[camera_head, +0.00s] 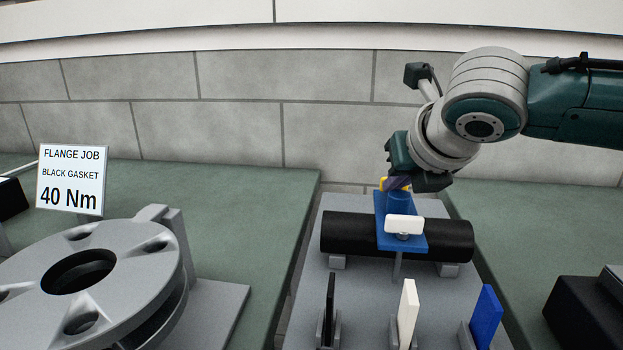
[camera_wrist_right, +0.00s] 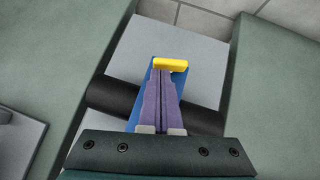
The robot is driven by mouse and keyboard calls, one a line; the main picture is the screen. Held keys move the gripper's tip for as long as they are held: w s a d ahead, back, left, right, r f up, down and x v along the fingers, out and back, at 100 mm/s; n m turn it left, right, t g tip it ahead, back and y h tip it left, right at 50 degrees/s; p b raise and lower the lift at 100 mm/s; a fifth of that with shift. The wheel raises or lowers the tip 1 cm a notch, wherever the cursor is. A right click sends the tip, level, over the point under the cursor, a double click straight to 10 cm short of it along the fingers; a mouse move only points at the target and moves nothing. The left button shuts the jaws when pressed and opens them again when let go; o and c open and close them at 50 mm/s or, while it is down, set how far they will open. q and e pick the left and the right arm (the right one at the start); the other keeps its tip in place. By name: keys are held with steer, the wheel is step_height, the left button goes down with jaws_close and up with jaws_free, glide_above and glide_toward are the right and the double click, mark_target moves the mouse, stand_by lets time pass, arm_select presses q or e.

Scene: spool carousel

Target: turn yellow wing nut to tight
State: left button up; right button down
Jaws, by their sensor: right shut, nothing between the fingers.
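The yellow wing nut (camera_wrist_right: 170,64) sits at the far end of the blue clamp plate (camera_head: 387,240) on the black pipe (camera_head: 345,233). In the head view only a sliver of the wing nut (camera_head: 383,184) shows behind my right gripper (camera_head: 397,185). In the right wrist view the purple fingers of my right gripper (camera_wrist_right: 161,80) are shut together and empty, with their tips just at the near side of the wing nut. I cannot tell whether they touch it. A white wing nut (camera_head: 404,225) sits at the near end of the clamp. My left gripper is not in view.
Black (camera_head: 330,305), white (camera_head: 408,312) and blue (camera_head: 487,315) plates stand in holders in front of the pipe. A grey flange (camera_head: 140,270) and a "40 Nm" sign (camera_head: 70,180) stand at left. A dark box (camera_head: 585,312) is at right.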

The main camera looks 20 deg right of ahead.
steer(key=shift+w+r+p, duration=0.15)
steer(key=shift+r+p, duration=0.05)
steer(key=shift+p, duration=0.2)
steer(key=shift+w+a+m+g+h+p, duration=0.1)
steer(key=shift+w+m+g+h+p, duration=0.05)
steer(key=shift+m+h+p, duration=0.3)
steer(key=shift+w+a+m+g+h+p, duration=0.1)
steer(key=shift+m+g+h+p, duration=0.05)
steer(key=shift+m+h+p, duration=0.35)
steer(key=shift+w+f+m+h, duration=0.2)
steer(key=shift+m+h, duration=0.05)
steer(key=shift+m, duration=0.4)
steer(key=shift+d, duration=0.1)
